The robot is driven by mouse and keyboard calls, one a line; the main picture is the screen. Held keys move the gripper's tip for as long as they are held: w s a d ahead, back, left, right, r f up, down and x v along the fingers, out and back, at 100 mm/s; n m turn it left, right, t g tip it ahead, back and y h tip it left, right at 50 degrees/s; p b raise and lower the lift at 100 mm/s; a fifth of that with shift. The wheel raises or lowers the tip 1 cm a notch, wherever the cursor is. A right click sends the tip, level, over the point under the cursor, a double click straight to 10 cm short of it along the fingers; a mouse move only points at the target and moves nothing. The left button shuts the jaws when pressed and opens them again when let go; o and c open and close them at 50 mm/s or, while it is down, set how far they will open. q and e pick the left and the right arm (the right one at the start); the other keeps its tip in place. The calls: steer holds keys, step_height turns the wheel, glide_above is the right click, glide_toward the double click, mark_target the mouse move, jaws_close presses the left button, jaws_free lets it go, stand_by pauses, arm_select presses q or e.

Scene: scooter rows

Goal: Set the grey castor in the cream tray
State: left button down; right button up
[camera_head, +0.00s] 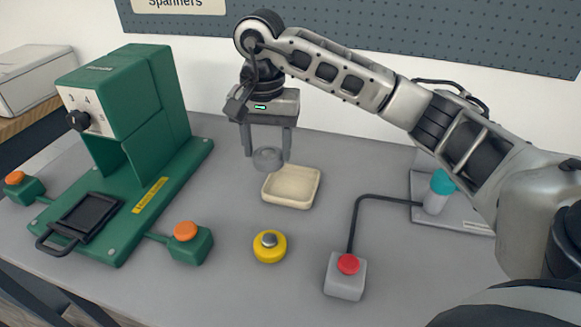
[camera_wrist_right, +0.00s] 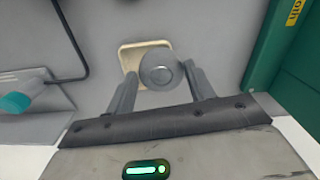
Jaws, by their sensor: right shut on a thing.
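The grey castor (camera_head: 267,159) is a round grey piece held between the fingertips of my right gripper (camera_head: 267,157). In the right wrist view the castor (camera_wrist_right: 161,69) sits between the two fingers of the gripper (camera_wrist_right: 160,88) and covers part of the cream tray (camera_wrist_right: 127,57). The cream tray (camera_head: 291,203) is a shallow square dish on the grey table, and its visible inside is empty. In the head view the castor is just behind and left of the tray, apparently raised above the table. My left gripper is not in view.
A green press (camera_head: 135,110) with a black-handled plate stands at left, orange-topped green buttons (camera_head: 187,245) beside it. A yellow round piece (camera_head: 269,247) lies in front of the tray. A red button box (camera_head: 346,277) and its cable are at right, near a teal-capped bottle (camera_head: 438,192).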

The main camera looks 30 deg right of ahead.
steer(key=d+f, duration=0.5)
steer(key=shift+w+f, duration=0.2)
steer(key=f, duration=0.1)
steer(key=f+p, duration=0.1)
steer(key=f, duration=0.1)
steer(key=shift+d, duration=0.35)
steer(key=shift+f, duration=0.45)
steer(key=shift+f, duration=0.1)
steer(key=o, duration=1.1)
step_height(320, 180, up, 12)
steer(key=shift+r+b, duration=0.15)
steer(key=shift+b, duration=0.3)
